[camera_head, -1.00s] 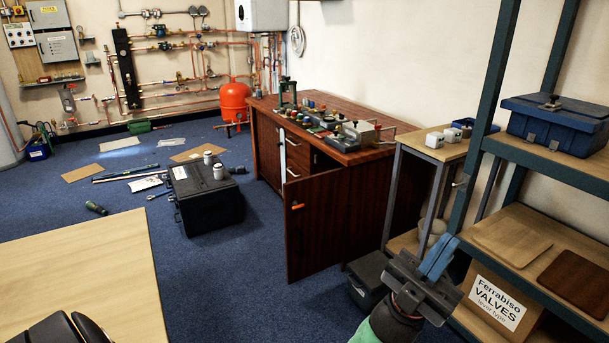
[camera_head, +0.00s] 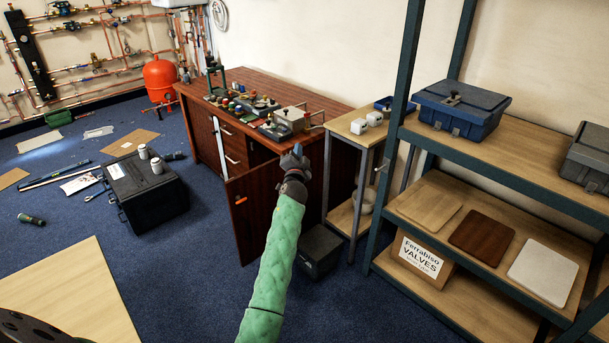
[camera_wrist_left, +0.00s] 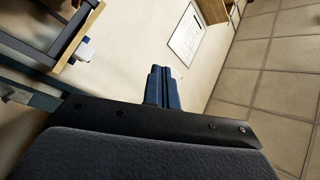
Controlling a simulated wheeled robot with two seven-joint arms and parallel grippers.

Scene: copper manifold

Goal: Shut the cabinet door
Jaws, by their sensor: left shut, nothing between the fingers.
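The cabinet door (camera_head: 252,207) is a dark brown panel standing open, swung out from the front of the brown cabinet (camera_head: 201,130). It has an orange handle (camera_head: 241,200) near its free edge. My left arm, in a green sleeve, reaches up from the bottom and hides the right part of the door. My left gripper (camera_head: 296,155) shows small in front of the cabinet's near right end. Its blue fingers are shut together and empty in the left wrist view (camera_wrist_left: 163,88); no door shows there. I cannot tell whether the arm touches the door. My right gripper is not in view.
A black case (camera_head: 145,190) stands on the blue floor left of the door. A dark box (camera_head: 319,252) sits right of my arm. A small side table (camera_head: 347,127) and shelf rack (camera_head: 505,262) stand at the right.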

